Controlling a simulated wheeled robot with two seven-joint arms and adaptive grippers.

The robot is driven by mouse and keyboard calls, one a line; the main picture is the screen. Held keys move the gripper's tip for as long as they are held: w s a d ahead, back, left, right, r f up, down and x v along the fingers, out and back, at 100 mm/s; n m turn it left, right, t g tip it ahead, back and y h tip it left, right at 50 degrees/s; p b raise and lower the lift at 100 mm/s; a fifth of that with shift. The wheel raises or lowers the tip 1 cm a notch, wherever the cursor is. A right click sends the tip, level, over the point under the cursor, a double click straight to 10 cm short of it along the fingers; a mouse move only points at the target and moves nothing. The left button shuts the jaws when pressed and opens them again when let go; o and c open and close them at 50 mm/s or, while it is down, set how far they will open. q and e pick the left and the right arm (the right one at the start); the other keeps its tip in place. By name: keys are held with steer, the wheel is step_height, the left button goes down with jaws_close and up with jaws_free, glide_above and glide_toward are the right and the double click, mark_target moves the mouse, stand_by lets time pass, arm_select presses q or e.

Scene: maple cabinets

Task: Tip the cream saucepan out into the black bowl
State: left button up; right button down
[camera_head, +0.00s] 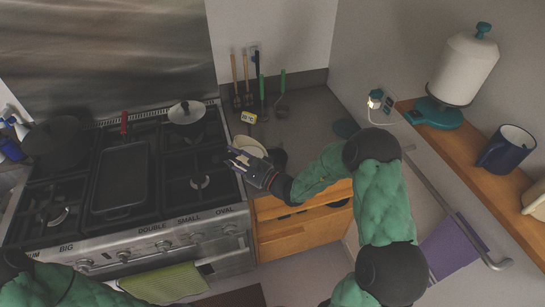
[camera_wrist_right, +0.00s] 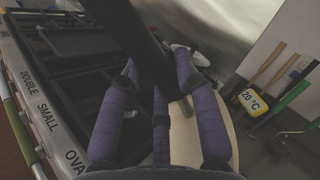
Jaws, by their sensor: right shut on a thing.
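The cream saucepan (camera_head: 250,146) is at the left end of the counter beside the stove, partly hidden behind my right gripper (camera_head: 240,160). Its pale body also shows beneath the fingers in the right wrist view (camera_wrist_right: 222,122). My right gripper (camera_wrist_right: 160,105) is shut on its dark handle (camera_wrist_right: 141,45), which points toward the stove. I cannot tell how far the pan is tilted or what is in it. My left gripper is out of view.
The stove (camera_head: 150,235) on the left carries a lidded pot (camera_head: 187,113), a black griddle pan (camera_head: 120,175) and a dark pot (camera_head: 45,142). Several utensils (camera_head: 262,85) and a 20 °C display (camera_head: 249,117) stand behind. The counter's back right is mostly clear.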

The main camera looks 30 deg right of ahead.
steer(key=shift+d+r, duration=0.25)
steer(key=shift+r, duration=0.15)
steer(key=shift+d+m, duration=0.3)
steer(key=shift+s+d+r+m+t, duration=0.1)
steer(key=shift+d+r+m+t, duration=0.15)
steer(key=shift+d+m+t, duration=0.4)
steer(key=shift+d+r+m+t+p, duration=0.2)
steer(key=shift+d+r+m+t, duration=0.1)
steer(key=shift+d+r+m, duration=0.25)
steer(key=shift+d+r+m+t+p, duration=0.15)
steer(key=shift+d+r+m+t, duration=0.15)
steer(key=shift+d+m, duration=0.3)
stand_by(0.6)
steer(key=shift+s+d+m+t+h+b, duration=0.15)
steer(key=shift+d+m+t+h+b, duration=0.25)
steer(key=shift+d+m, duration=0.75)
steer(key=shift+d+r+m+t+h+p, duration=0.15)
steer(key=shift+d+r+m+t+h, duration=0.2)
steer(key=shift+d+m, duration=0.3)
steer(key=shift+d+r+m+t+h+p, duration=0.15)
steer(key=shift+d+r+m+t+h, duration=0.15)
steer(key=shift+d+m, duration=0.35)
stand_by(0.4)
